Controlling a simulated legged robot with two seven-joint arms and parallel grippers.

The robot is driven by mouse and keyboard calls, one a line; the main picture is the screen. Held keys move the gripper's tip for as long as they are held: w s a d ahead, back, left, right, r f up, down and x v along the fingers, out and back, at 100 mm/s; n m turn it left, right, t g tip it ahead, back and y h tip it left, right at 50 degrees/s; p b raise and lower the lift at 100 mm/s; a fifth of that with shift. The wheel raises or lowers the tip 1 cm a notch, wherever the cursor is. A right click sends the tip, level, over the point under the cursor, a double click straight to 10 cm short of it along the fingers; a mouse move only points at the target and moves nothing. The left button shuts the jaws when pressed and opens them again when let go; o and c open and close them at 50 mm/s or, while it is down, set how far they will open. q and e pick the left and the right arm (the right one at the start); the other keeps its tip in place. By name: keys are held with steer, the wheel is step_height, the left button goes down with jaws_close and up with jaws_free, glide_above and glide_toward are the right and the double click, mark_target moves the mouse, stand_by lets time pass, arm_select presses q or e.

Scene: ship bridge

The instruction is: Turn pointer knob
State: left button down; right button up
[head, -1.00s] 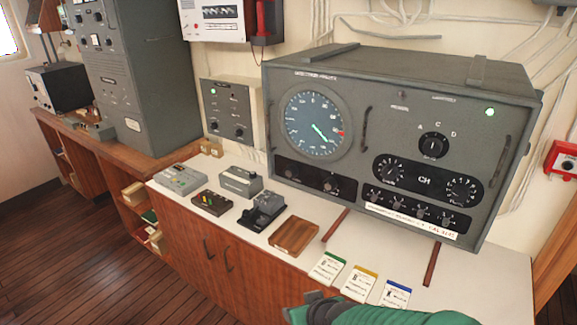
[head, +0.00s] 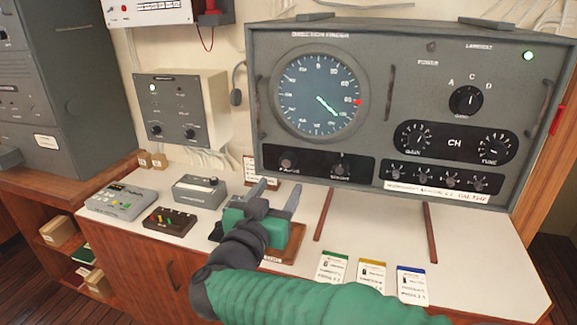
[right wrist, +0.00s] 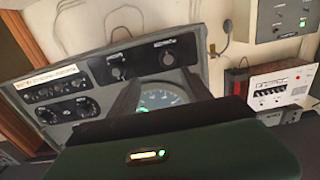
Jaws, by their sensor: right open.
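The direction finder (head: 400,75) is a large grey cabinet on the white counter. Its black pointer knob (head: 466,100) sits at the upper right of the panel, with the letters A, C and D around it and its white mark near the top. My right gripper (head: 274,194) is open and empty, over the counter below and left of the knob, apart from the panel. In the right wrist view its two fingers (right wrist: 160,92) stand apart in front of the round dial (right wrist: 158,98). I cannot make out the pointer knob there. My left gripper is not in view.
A channel panel (head: 455,143) with two dials lies below the knob, with a row of small knobs (head: 437,178) beneath. Three coloured cards (head: 370,275) lie at the counter front. Small devices (head: 117,201) stand at left. The counter right of the cards is clear.

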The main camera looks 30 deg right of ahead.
mark_target(288, 164)
steer(key=w+d, duration=0.1)
steer(key=w, duration=0.1)
steer(key=w+d, duration=0.1)
steer(key=w, duration=0.2)
steer(key=w+d, duration=0.2)
steer(key=shift+w+d+r, duration=0.1)
steer(key=shift+w+r, duration=0.05)
steer(key=shift+w, duration=0.05)
steer(key=d, duration=0.3)
steer(key=shift+w+d+f, duration=0.1)
steer(key=shift+w+f, duration=0.15)
steer(key=shift+w, duration=0.15)
steer(key=shift+d, duration=0.15)
steer(key=shift+a+r, duration=0.15)
steer(key=shift+a, duration=0.6)
steer(key=c, duration=0.8)
steer(key=shift+d, duration=0.1)
jaws_close()
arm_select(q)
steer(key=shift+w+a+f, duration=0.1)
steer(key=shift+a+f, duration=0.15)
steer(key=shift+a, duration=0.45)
arm_select(e)
steer(key=shift+s+d, duration=0.1)
